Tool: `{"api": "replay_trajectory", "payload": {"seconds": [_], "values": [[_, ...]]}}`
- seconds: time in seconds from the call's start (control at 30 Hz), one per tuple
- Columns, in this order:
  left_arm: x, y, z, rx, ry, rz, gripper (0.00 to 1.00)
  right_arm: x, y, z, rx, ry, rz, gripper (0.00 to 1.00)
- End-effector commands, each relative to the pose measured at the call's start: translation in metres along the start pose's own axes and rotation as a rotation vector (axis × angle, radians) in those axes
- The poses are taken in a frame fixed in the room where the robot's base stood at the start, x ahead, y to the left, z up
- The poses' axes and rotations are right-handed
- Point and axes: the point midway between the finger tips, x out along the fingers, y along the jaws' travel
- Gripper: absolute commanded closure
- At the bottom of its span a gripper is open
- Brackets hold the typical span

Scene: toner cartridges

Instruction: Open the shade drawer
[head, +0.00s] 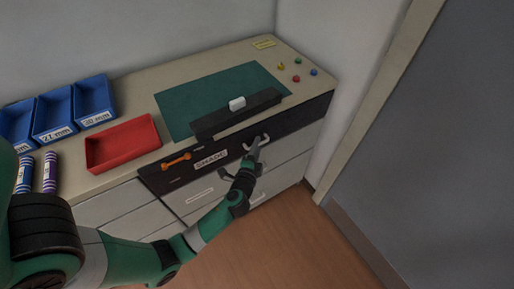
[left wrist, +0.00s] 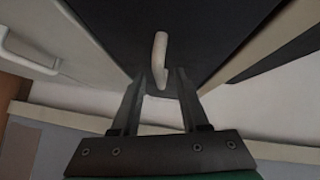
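The shade drawer (head: 230,152) has a dark front with a white SHADE label (head: 210,160), and it looks closed. Its pale handle (head: 263,139) is on the right part of the front and also shows in the left wrist view (left wrist: 159,58). My left gripper (head: 253,149) is at this handle. In the left wrist view its two fingers (left wrist: 159,84) are apart, one on each side of the handle's near end, with gaps visible. My right gripper is not in view.
On the top stand a red tray (head: 122,145), blue bins (head: 93,101), a green mat (head: 215,88) and a dark bar (head: 235,115) with a white block. An orange object (head: 176,161) lies near the front edge. Pale drawers are below; the floor (head: 270,240) is clear.

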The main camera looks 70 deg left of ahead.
Motion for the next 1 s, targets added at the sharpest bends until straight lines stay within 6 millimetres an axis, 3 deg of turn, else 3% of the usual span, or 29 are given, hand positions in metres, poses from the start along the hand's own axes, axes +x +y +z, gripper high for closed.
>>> {"api": "replay_trajectory", "payload": {"seconds": [0.03,0.23,1.0], "values": [[-0.0002,0.0000,-0.0001,0.000,0.000,0.000,0.64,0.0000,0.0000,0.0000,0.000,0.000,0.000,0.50],[-0.0003,0.0000,-0.0001,0.000,0.000,0.000,1.00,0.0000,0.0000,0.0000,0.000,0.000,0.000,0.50],[-0.0004,-0.0002,-0.0002,0.000,0.000,-0.001,1.00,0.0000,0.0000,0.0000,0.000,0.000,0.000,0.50]]}}
